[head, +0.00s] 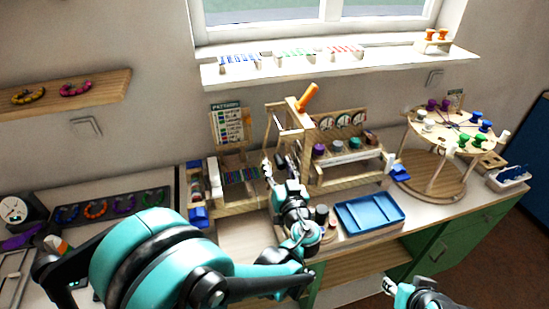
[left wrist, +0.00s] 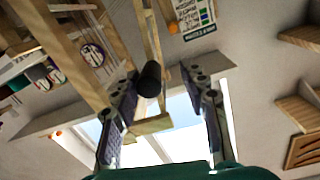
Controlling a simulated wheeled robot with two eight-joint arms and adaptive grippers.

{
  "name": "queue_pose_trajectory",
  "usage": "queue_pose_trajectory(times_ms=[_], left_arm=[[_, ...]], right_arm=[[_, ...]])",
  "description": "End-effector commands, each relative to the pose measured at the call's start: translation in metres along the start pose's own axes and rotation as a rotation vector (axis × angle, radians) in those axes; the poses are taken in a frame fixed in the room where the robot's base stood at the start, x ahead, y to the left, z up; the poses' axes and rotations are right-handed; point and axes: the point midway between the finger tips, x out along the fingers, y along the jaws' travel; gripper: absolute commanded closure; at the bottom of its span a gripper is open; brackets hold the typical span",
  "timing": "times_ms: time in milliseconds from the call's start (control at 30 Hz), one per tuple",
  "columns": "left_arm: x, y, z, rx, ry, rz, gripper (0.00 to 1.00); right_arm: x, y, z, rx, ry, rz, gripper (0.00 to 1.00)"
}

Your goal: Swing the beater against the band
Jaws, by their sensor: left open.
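A wooden loom frame (head: 273,125) stands at the middle of the bench, with coloured threads of the band (head: 238,175) stretched to its left. In the left wrist view a dark cylindrical knob (left wrist: 150,80) shows at the thin wooden bars of what looks like the beater (left wrist: 148,25). My left gripper (head: 274,163) reaches into the frame. Its two fingers (left wrist: 165,100) are spread, with the knob between them in the picture; I cannot tell whether they touch it. My own arm hides part of the loom. Only a piece of my right arm shows at the lower right.
An orange handle (head: 306,97) tops the frame. A rack with dials and spools (head: 345,148) stands right of it, a blue tray (head: 368,213) in front, and a round peg stand (head: 430,183) further right. A pattern card (head: 229,123) stands behind the threads.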

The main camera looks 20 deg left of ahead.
Motion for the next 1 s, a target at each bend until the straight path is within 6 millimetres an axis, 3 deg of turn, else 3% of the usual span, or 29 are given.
queue_pose_trajectory(times_ms=[200, 400, 1000], left_arm=[[-0.049, 0.001, 0.000, 0.000, 0.001, 0.005, 0.57], [-0.074, 0.000, 0.000, 0.001, 0.001, 0.001, 0.57], [-0.078, -0.002, 0.001, 0.003, -0.005, -0.002, 0.57]], right_arm=[[0.000, 0.000, 0.000, 0.000, 0.000, 0.000, 0.59], [0.000, 0.000, 0.000, 0.000, 0.000, 0.000, 0.59], [0.000, 0.000, 0.000, 0.000, 0.000, 0.000, 0.59]])
